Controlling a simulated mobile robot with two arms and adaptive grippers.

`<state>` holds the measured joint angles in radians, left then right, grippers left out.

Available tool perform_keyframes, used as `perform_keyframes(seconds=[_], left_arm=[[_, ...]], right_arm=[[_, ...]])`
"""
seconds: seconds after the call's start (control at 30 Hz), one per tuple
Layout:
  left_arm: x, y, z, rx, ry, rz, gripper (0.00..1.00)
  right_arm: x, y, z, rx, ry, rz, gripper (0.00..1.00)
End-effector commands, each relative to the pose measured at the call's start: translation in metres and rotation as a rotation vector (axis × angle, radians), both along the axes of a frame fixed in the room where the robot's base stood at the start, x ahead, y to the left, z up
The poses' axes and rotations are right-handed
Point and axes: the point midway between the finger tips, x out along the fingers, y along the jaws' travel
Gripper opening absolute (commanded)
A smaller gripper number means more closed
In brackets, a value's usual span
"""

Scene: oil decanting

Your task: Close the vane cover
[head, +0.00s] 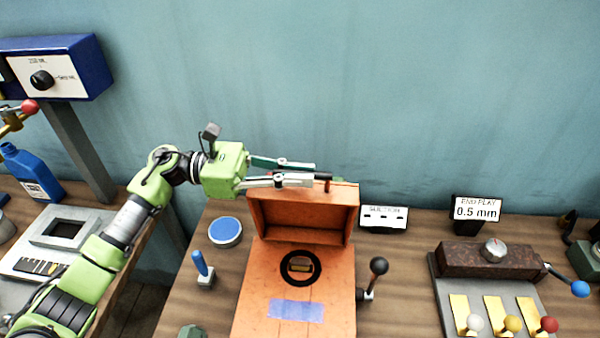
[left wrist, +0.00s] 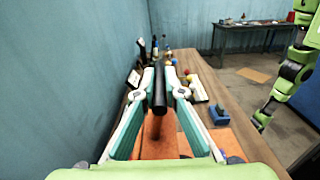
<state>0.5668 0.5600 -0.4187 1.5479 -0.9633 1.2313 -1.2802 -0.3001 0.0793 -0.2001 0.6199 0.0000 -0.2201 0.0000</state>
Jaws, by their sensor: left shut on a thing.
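The vane cover (head: 303,218) is an orange box-like lid. It stands open and upright at the back of the orange base (head: 262,272), its hollow side facing the camera. The base has a round black-rimmed opening (head: 300,267). My left gripper (head: 316,174) is at the cover's top edge, coming from the left, shut on the cover's black handle. The handle (left wrist: 160,88) shows between the two fingers in the left wrist view. My right gripper cannot be made out; only part of a green arm shows at the right of that view.
A black-knobbed lever (head: 378,266) stands right of the base. A blue-topped round tin (head: 225,231) and a small blue-handled tool (head: 202,268) are left of it. A suction sign (head: 384,218) stands behind right. The wall is close behind the cover.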

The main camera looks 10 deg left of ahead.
Motion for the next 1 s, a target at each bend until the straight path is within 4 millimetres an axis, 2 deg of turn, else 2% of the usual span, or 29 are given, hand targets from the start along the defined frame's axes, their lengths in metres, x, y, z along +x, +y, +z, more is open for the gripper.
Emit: perform_keyframes(seconds=[0.03,0.5,0.7,1.0], left_arm=[[-0.010,0.000,-0.011,0.001,-0.028,-0.004,0.00],[-0.085,0.000,-0.037,0.001,-0.314,-0.005,0.00],[-0.108,0.000,-0.045,0.001,-0.393,-0.004,0.00],[-0.126,0.000,-0.052,0.000,-0.386,-0.003,0.00]], right_arm=[[0.000,0.000,-0.018,0.000,0.000,0.000,0.40],[0.000,0.000,-0.124,0.000,0.000,0.000,0.40],[0.000,0.000,-0.156,0.000,0.000,0.000,0.40],[0.000,0.000,-0.179,0.000,0.000,0.000,0.40]])
